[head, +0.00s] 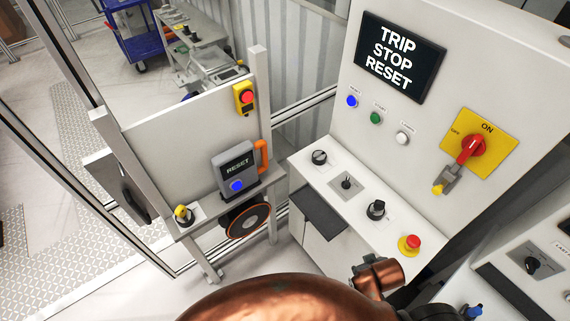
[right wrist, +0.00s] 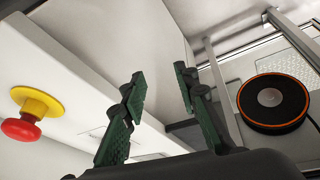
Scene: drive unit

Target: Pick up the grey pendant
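The grey pendant (head: 237,170) stands upright on a small ledge of the fence panel, left of centre in the head view. It has a dark screen reading RESET, a blue button and an orange handle (head: 262,156) on its right side. I cannot make it out in the right wrist view. My right gripper (right wrist: 158,84) is open, its two dark green fingers spread with nothing between them. Its fingers do not show clearly in the head view, where copper-coloured arm parts fill the bottom. My left gripper is not in view.
A console (head: 331,198) with knobs and a red emergency button (head: 413,243) stands right of the pendant; a red button also shows in the right wrist view (right wrist: 22,127). An orange-ringed disc (head: 246,219) sits below the pendant. A yellow knob (head: 183,214) is left of it.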

